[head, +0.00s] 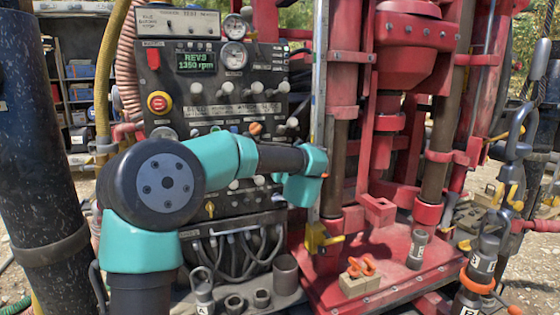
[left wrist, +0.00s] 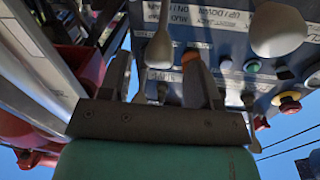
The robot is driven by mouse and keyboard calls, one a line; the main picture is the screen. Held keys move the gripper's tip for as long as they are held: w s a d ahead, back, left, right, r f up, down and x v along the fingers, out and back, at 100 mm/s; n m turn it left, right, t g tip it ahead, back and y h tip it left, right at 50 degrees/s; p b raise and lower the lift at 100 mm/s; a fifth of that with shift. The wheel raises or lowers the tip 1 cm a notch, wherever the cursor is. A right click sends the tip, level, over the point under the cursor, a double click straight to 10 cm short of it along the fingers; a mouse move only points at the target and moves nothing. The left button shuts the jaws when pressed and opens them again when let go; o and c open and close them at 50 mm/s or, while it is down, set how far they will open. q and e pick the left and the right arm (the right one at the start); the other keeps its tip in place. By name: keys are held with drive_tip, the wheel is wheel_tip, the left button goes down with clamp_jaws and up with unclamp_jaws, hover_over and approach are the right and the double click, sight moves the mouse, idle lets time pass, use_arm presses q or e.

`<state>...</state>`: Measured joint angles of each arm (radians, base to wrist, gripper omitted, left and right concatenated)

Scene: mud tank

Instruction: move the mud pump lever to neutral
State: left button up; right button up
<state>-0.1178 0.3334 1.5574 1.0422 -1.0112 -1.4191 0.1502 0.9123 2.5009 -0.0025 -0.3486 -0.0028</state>
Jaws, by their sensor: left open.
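The dark control panel (head: 225,110) stands upright at the centre of the head view, with rows of pale-knobbed levers. One lever has an orange knob (head: 255,128). In the left wrist view the panel labels appear upside down; one seems to read "MUD". A pale-knobbed lever (left wrist: 159,50) and an orange part (left wrist: 189,58) show near my left gripper (left wrist: 160,62). Its fingers are apart, with the pale knob showing between them; contact is unclear. I cannot tell which lever is the mud pump one or its position. In the head view my wrist hides the fingers. My right gripper is out of view.
A red emergency-stop knob (head: 160,102) and gauges (head: 233,55) are on the panel. A red drill rig (head: 405,60) stands to the right, with a metal upright (head: 320,80) close to my wrist. Cables (head: 235,250) hang below the panel.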

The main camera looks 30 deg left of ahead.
use_arm(q)
drive_tip(key=x, duration=0.5)
drive_tip(key=shift+w+a, duration=0.25)
drive_tip(key=shift+w, duration=0.05)
clamp_jaws()
